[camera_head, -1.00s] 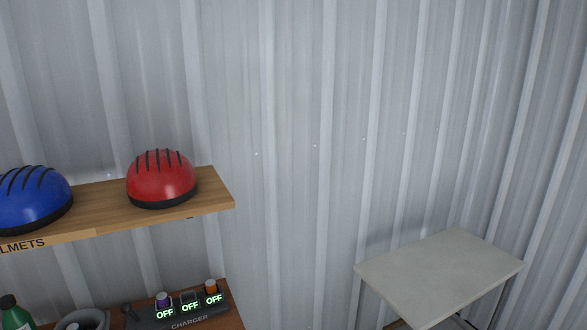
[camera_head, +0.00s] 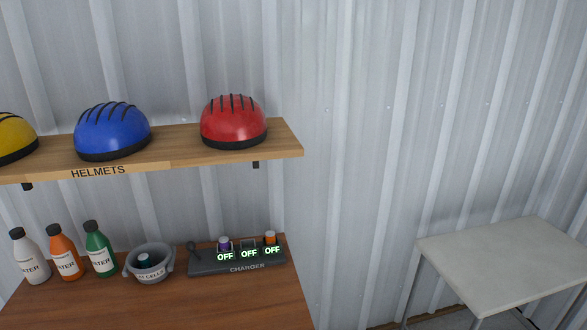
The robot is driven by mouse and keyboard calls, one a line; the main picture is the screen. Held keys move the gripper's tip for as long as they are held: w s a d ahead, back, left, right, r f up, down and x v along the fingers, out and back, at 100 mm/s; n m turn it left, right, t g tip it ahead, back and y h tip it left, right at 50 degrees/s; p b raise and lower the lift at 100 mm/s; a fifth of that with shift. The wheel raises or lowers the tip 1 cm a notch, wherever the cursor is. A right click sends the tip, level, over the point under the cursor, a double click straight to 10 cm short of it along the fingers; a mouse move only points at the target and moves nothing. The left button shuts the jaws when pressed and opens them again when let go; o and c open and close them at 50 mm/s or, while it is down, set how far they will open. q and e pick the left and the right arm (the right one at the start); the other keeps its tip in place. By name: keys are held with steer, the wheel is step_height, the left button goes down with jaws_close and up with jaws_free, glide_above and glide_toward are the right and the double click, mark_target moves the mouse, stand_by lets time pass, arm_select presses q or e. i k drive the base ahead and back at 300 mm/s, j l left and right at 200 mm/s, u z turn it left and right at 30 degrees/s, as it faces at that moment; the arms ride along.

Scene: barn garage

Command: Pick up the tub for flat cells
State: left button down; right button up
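A small round grey tub (camera_head: 149,262) with handles at its sides stands on the wooden bench, and part of its white label reads "CELLS". A dark cell with a teal part (camera_head: 145,259) is inside it. The tub is between the green bottle and the charger. Neither of my grippers is in view.
The charger (camera_head: 200,266) holds a purple cell and an orange cell, its lights reading OFF. A helmet shelf (camera_head: 180,157) hangs above. The bench front (camera_head: 170,305) is clear. A grey table (camera_head: 500,262) stands right.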

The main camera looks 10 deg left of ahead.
mark_target(163, 258)
steer(key=u, duration=1.4)
